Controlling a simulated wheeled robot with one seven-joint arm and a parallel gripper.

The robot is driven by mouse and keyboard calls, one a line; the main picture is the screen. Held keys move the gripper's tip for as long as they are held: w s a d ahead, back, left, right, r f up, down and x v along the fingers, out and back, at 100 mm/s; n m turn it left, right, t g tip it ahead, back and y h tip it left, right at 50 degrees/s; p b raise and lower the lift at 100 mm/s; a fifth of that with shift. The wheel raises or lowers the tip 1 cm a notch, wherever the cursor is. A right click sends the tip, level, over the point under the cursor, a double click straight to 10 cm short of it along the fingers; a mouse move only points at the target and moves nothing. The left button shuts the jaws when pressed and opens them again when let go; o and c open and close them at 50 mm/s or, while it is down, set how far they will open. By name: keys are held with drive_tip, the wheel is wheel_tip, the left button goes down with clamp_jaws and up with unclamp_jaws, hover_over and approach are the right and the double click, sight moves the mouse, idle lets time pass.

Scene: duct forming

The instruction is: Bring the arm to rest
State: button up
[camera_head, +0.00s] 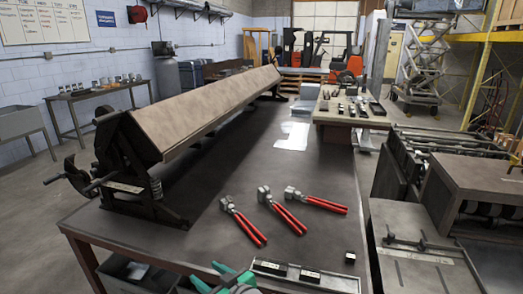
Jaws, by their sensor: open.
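My gripper (203,272) shows at the bottom edge of the head view, with green fingers spread apart. It looks empty, and its wrist and most of my arm are cut off by the frame. It is near the front edge of a dark work table (325,185), below the tools. Three red-handled pliers lie apart on the table: a left one (245,224), a middle one (283,213) and a right one (318,202). My gripper appears clear of all of them.
A long bending brake (205,105) fills the table's left side. A tray with dark blocks (305,278) lies at the front edge. Machines (425,255) stand close on the right. A side table (350,117) with small parts is behind. The table's middle is mostly bare.

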drive_tip(key=s+d+f+m+t+h, duration=0.35)
drive_tip(key=s+f+m, duration=0.3)
drive_tip(key=s, duration=0.35)
drive_tip(key=s+d+f+m+t+h, duration=0.2)
drive_tip(key=s+f+m+h, duration=0.25)
drive_tip(key=s+f, duration=0.4)
drive_tip(key=s+d+r+n+h, duration=0.1)
drive_tip(key=s+d, duration=0.4)
drive_tip(key=s, duration=0.7)
drive_tip(key=s+d+r+n+h, duration=0.1)
drive_tip(key=s+d+r, duration=0.2)
drive_tip(key=s, duration=0.9)
drive_tip(key=shift+s+d, duration=0.2)
drive_tip(key=shift+d, duration=0.75)
